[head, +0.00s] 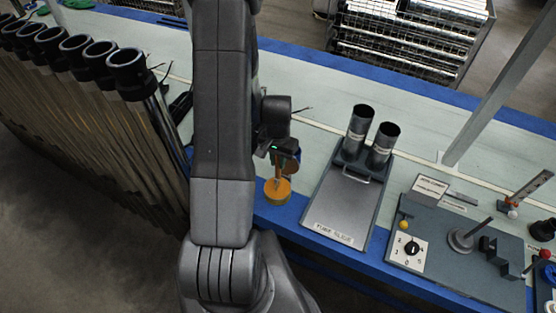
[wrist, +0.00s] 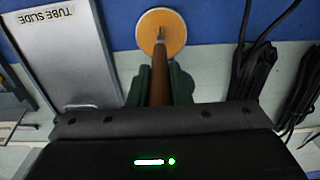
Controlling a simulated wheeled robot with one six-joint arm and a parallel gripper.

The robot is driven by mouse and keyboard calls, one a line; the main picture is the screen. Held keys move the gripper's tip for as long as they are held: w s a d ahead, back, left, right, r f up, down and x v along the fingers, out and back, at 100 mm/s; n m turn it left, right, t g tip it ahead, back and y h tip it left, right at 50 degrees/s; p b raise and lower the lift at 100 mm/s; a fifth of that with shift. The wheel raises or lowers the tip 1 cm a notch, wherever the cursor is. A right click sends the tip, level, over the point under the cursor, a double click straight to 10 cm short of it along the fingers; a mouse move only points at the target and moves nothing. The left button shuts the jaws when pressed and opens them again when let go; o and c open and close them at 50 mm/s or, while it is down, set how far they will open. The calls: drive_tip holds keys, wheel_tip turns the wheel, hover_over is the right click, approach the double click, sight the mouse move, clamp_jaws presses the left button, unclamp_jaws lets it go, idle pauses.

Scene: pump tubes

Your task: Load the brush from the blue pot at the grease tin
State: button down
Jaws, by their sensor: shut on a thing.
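The grease tin (head: 277,192) is a round, yellow-orange tin near the blue front edge of the bench. In the wrist view its orange top (wrist: 175,24) shows with a pale rim. My gripper (head: 280,158) is above the tin and shut on the brush (head: 278,174). In the wrist view the brown brush handle (wrist: 160,85) lies between the dark green fingers of my gripper (wrist: 160,78). The brush's far end overlaps the tin's orange top; I cannot tell how deep it is.
The tube slide plate (head: 341,212) with two upright metal cups (head: 358,130) is to the right. A grey fixture with a dial (head: 408,248) is further right. Several long tubes (head: 130,75) lean at left. Black cables (wrist: 258,75) lie beside my gripper.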

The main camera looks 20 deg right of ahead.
drive_tip(key=shift+r+p, duration=1.7)
drive_tip(key=shift+r, duration=1.5)
